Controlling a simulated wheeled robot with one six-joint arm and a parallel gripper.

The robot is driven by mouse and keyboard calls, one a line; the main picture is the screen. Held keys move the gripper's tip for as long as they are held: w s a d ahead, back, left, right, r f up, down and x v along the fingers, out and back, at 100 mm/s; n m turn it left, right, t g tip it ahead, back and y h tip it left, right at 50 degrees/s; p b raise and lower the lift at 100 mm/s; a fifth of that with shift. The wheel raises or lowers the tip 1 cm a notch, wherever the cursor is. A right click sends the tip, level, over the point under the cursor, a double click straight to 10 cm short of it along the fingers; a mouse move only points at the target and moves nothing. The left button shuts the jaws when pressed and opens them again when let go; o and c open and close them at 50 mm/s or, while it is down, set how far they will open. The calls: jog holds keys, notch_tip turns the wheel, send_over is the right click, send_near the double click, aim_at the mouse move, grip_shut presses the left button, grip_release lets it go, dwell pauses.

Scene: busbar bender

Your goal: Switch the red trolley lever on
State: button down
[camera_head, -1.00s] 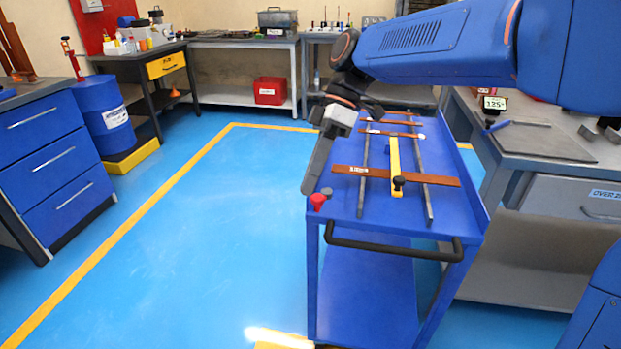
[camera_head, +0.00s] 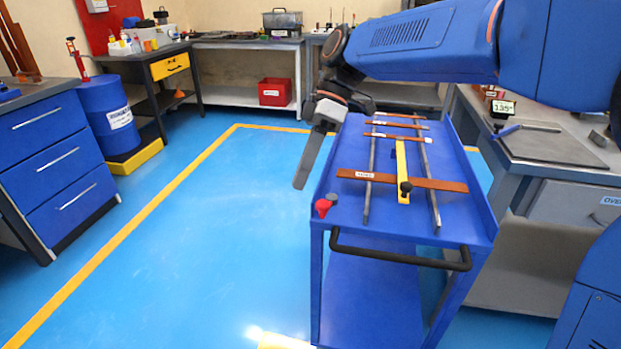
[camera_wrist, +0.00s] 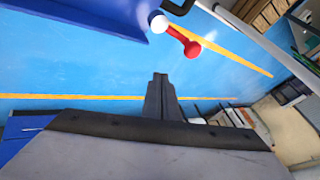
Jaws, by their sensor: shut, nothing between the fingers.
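The red lever (camera_head: 322,207) is at the near left corner of the blue trolley (camera_head: 345,222), with a small grey round part close behind its red end. In the wrist view the lever (camera_wrist: 178,36) shows as a red rod with a red ball at one end and a pale round part at the other. My gripper (camera_head: 301,184) is shut and empty, pointing down just left of the trolley's edge, up and left of the lever in the picture. In the wrist view my fingertips (camera_wrist: 160,77) are apart from the red ball.
The trolley carries metal rails, copper bars (camera_head: 440,184) and a yellow strip (camera_head: 402,160); a black handle (camera_head: 400,257) spans its front. A grey workbench (camera_head: 560,150) stands close on the right. Blue floor (camera_head: 200,250) is open on the left.

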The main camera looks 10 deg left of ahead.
jog(key=w+a+r, duration=0.1)
jog(key=w+r, duration=0.4)
jog(key=r, duration=0.3)
jog(key=shift+w+r, duration=0.15)
jog(key=shift+w, duration=0.1)
jog(key=shift+a, duration=0.1)
jog(key=s+d+f+m+t, duration=0.2)
jog(key=s+d+f+m, duration=0.2)
jog(key=d, duration=0.7)
jog(key=s+d+f+m+t+h, duration=0.1)
jog(key=s+d+f+m+t, duration=0.2)
jog(key=d, duration=0.9)
jog(key=s+d+f+m+t, duration=0.3)
jog(key=s+d+f+m, duration=0.2)
jog(key=d+m, duration=0.4)
jog(key=shift+s+d+f+h, duration=0.15)
jog(key=shift+s+d, duration=0.05)
jog(key=shift+d, duration=0.55)
jog(key=shift+s+d+f+h, duration=0.1)
jog(key=shift+s+d+h, duration=0.1)
jog(key=shift+d, duration=0.5)
jog(key=s+d+f+m+t+h, duration=0.1)
jog(key=s+d+f+m+t, duration=0.1)
jog(key=s+d+f+m, duration=0.3)
notch_tip(320, 180, down, 3)
jog(key=shift+s+d+f+t+h, duration=0.1)
jog(key=shift+s+d+t+h, duration=0.25)
jog(key=shift+s+d, duration=0.7)
jog(key=shift+w+d, duration=0.1)
jog(key=shift+w, duration=0.05)
